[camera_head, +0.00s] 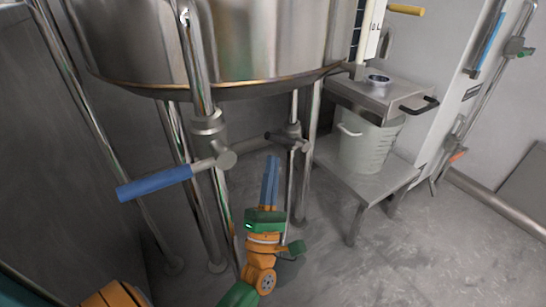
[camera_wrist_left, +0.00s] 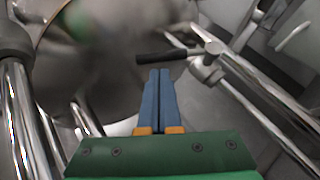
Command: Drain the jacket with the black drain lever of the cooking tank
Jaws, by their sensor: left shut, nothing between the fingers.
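The cooking tank (camera_head: 215,45) is a large steel vessel on legs at the upper left of the head view. Its rounded underside (camera_wrist_left: 105,65) fills much of the left wrist view. The black drain lever (camera_wrist_left: 165,57) sticks out leftward from a metal valve (camera_wrist_left: 213,47). In the head view the lever (camera_head: 252,144) shows small and dark under the tank. My left gripper (camera_head: 272,158) points up with its blue fingers shut and empty. In the left wrist view the fingertips (camera_wrist_left: 160,72) sit just below the lever. I cannot tell whether they touch it. My right gripper is not in view.
A blue-handled lever (camera_head: 155,184) juts out on a nearer pipe at the left. Steel legs and pipes stand around my left gripper. A low table (camera_head: 385,183) with a pale bucket (camera_head: 365,150) is at the right. The floor (camera_head: 420,240) at lower right is clear.

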